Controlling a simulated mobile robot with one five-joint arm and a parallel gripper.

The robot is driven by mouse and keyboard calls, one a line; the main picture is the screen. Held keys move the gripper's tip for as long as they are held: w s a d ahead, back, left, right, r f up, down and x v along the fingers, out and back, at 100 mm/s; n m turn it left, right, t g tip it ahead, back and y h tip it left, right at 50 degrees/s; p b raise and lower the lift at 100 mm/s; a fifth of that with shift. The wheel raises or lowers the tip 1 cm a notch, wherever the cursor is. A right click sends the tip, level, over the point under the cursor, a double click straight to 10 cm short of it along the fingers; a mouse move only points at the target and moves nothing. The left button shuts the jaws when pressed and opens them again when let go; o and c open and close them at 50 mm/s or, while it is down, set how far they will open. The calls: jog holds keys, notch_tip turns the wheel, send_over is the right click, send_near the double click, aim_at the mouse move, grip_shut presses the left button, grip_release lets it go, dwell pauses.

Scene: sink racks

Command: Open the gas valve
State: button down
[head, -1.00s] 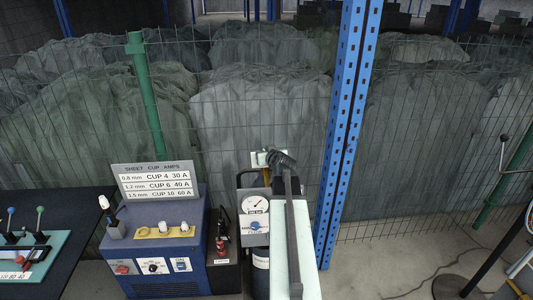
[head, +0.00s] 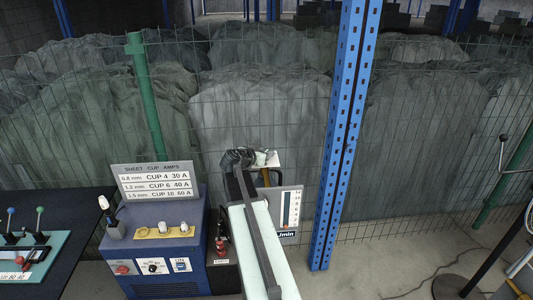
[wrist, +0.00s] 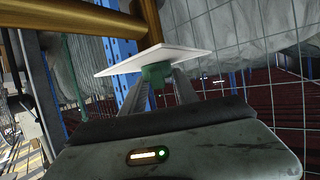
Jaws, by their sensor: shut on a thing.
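My gripper (head: 240,158) is at the top of the gas equipment, left of the blue post. In the wrist view, its two fingers (wrist: 157,88) are closed around a small green piece (wrist: 156,72), which looks like the gas valve's knob. A thin white plate (wrist: 160,59) sits directly above the green piece, tilted in the picture. A brass pipe (wrist: 95,28) runs behind it. In the head view, the white plate (head: 288,160) shows to the right of my gripper. My arm covers much of the equipment below.
A flow gauge (head: 290,208) marked l/min stands right of my arm. A blue welding machine (head: 160,245) with a sign on top is at left. A blue perforated post (head: 340,130) rises close on the right. A wire fence (head: 430,150) runs behind.

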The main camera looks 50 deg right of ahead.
jog(key=shift+f+m+g, duration=0.1)
jog(key=shift+m+g, duration=0.9)
jog(key=shift+g, duration=0.2)
jog(key=shift+s, duration=0.15)
jog(key=c, duration=0.9)
grip_release()
jog(key=shift+c, duration=0.2)
jog(key=shift+a, duration=0.15)
jog(key=p+v, duration=0.3)
jog(key=v, duration=0.4)
jog(key=shift+a, duration=0.3)
